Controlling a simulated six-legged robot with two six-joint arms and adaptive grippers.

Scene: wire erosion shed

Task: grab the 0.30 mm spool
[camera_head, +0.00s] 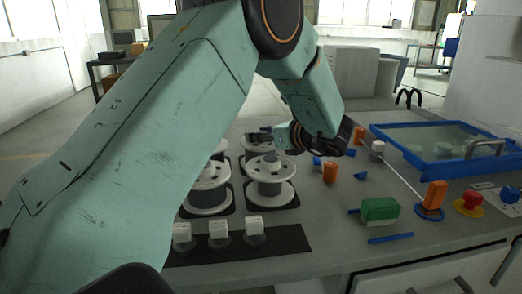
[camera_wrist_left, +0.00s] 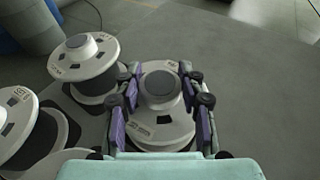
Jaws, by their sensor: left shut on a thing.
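Several white spools with grey hubs stand on the bench. The front right spool (camera_head: 270,188) and the front left spool (camera_head: 207,197) show clearly in the head view. My left gripper (camera_head: 268,138) reaches over the back right spool (camera_head: 256,146) and partly hides it. In the left wrist view, my left gripper (camera_wrist_left: 158,82) has its purple-padded fingers on both sides of a spool (camera_wrist_left: 160,118) and is shut on it. Other spools (camera_wrist_left: 83,55) stand apart on the left there. The size labels are too small to read. My right gripper is not in view.
A black strip (camera_head: 285,240) with white blocks lies in front of the spools. To the right are a green block (camera_head: 380,210), orange pieces (camera_head: 330,172), a red button (camera_head: 468,203) and a blue-rimmed tray (camera_head: 440,168). Neighbouring spools stand close to the held one.

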